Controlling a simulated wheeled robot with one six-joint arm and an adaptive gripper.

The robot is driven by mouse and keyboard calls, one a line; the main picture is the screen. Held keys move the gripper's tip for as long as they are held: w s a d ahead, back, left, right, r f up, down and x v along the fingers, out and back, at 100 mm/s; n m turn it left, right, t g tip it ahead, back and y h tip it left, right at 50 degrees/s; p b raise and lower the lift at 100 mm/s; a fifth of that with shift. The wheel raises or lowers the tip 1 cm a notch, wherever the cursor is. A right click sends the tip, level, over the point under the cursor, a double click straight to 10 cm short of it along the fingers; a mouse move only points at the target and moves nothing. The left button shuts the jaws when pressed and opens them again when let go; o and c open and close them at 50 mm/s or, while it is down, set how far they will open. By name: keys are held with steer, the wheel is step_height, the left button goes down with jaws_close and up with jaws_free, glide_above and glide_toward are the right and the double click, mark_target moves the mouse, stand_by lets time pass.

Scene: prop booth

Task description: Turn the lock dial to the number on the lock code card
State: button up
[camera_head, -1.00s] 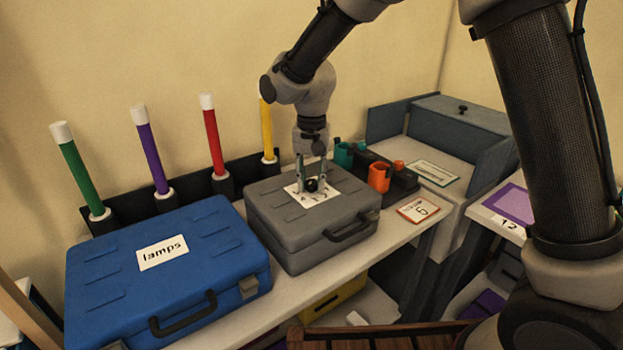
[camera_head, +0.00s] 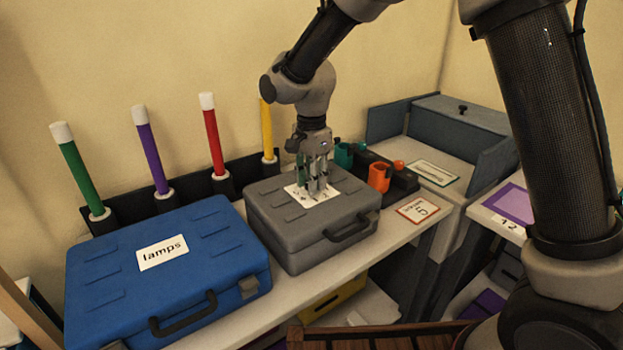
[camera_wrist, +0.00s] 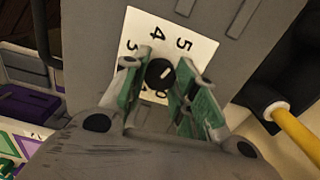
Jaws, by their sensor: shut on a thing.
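The grey case (camera_head: 285,225) lies on the white shelf with a white number plate (camera_head: 299,198) on its lid. In the wrist view the black lock dial (camera_wrist: 160,74) sits on this plate (camera_wrist: 197,36). The numbers 3, 4 and 5 show around the dial; others are hidden by my fingers. The dial's small pale mark points up and right, roughly toward the 5. My gripper (camera_head: 316,188) points down from above and is shut on the dial, with one green-padded finger on each side. The red-edged lock code card (camera_head: 418,210) lies right of the case; its digit looks like a 5.
A blue case (camera_head: 165,270) labelled "lamps" stands left. Behind are green, purple, red and yellow sticks (camera_head: 212,135) in dark holders. Right of the grey case are a teal cup, an orange cup (camera_head: 379,177) and a grey box (camera_head: 460,125).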

steer(key=shift+m, duration=0.4)
steer(key=o, duration=1.1)
steer(key=shift+c, duration=0.2)
steer(key=shift+r, duration=0.1)
step_height(320, 180, up, 12)
